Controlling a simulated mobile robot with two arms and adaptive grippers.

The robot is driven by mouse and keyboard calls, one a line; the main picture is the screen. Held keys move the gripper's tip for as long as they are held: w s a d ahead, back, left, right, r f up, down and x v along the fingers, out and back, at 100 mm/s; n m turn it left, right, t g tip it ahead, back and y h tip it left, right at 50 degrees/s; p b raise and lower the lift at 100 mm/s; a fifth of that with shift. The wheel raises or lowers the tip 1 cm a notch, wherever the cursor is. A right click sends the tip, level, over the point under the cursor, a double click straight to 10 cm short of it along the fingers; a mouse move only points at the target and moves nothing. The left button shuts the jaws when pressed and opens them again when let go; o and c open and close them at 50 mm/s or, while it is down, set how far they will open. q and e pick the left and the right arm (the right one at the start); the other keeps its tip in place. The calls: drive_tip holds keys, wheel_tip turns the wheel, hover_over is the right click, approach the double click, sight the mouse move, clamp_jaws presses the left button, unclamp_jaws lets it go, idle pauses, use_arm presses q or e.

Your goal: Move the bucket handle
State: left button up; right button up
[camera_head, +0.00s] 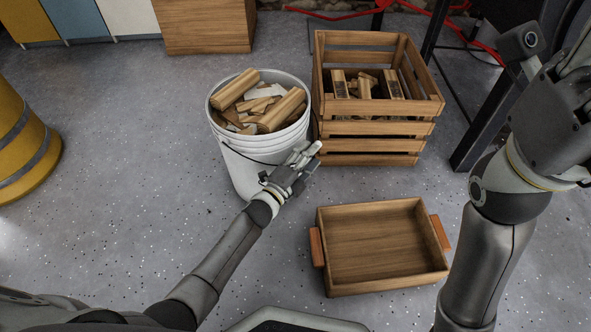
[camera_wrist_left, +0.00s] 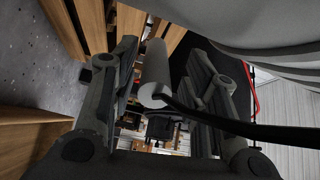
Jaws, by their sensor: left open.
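The white bucket (camera_head: 248,165) stands upright on the floor, filled with split wood. Its thin black wire handle (camera_head: 240,153) hangs down across the front side. My left gripper (camera_head: 301,164) is at the bucket's right front side, below the rim. In the left wrist view, the handle's pale cylindrical grip (camera_wrist_left: 155,75) lies between the two open fingers of the left gripper (camera_wrist_left: 165,62), with dark wire running from its end. Whether the fingers touch the grip cannot be told. My right gripper (camera_head: 562,85) is high at the right, its fingers partly out of frame.
A slatted wooden crate (camera_head: 370,128) with wood blocks stands just right of the bucket. An empty wooden tray (camera_head: 385,245) with orange-brown handles lies in front of it. A yellow barrel (camera_head: 22,140) is at far left. The floor left of the bucket is clear.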

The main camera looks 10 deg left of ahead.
use_arm(q)
drive_tip(key=v, duration=1.1)
drive_tip(key=shift+d, duration=0.1)
